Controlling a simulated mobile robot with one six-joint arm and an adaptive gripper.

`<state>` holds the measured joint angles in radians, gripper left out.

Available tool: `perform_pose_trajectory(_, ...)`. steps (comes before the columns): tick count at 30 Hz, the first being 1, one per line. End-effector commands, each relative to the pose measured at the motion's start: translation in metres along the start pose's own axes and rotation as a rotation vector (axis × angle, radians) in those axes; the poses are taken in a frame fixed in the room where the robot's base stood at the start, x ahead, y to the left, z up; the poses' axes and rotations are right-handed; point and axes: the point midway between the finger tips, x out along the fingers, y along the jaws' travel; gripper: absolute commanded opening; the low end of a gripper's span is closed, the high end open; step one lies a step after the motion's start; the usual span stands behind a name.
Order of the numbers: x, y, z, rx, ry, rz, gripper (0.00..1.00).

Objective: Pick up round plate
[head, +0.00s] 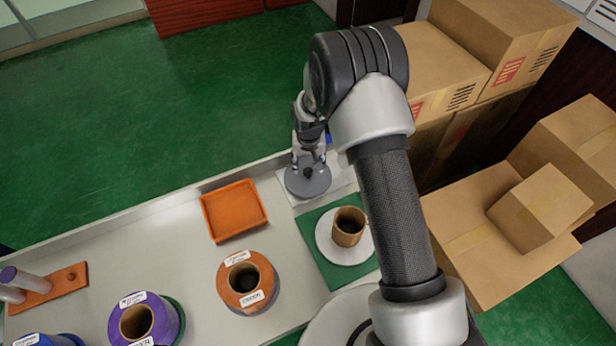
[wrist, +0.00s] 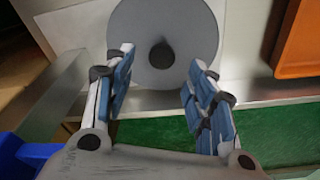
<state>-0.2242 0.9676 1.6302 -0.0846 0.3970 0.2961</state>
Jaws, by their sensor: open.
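A grey round plate (head: 308,184) with a dark knob in its middle lies on a pale sheet at the table's far edge. In the wrist view the round plate (wrist: 185,25) fills the top middle, its dark knob (wrist: 161,54) showing between my fingertips. My gripper (head: 309,165) is over the plate, pointing down. In the wrist view my gripper (wrist: 160,60) is open and empty, with blue-padded fingers on either side of the knob. I cannot tell whether the fingertips touch the plate.
A white saucer (head: 326,247) with a brown cup (head: 348,227) stands on a green mat (head: 313,225) nearby. An orange tray (head: 234,210) lies to the left. Orange (head: 262,270) and purple (head: 170,318) rolls stand in front. Cardboard boxes (head: 485,235) are stacked right.

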Motion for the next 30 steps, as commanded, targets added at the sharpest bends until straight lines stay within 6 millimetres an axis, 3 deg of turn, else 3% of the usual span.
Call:
perform_pose_trajectory(6,0.035,-0.001,0.004,-0.001,-0.002,0.0,0.51)
perform_pose_trajectory(14,0.038,-0.001,0.004,-0.001,-0.001,0.0,0.51)
perform_pose_trajectory(30,0.038,-0.001,0.004,0.0,-0.002,0.0,0.15)
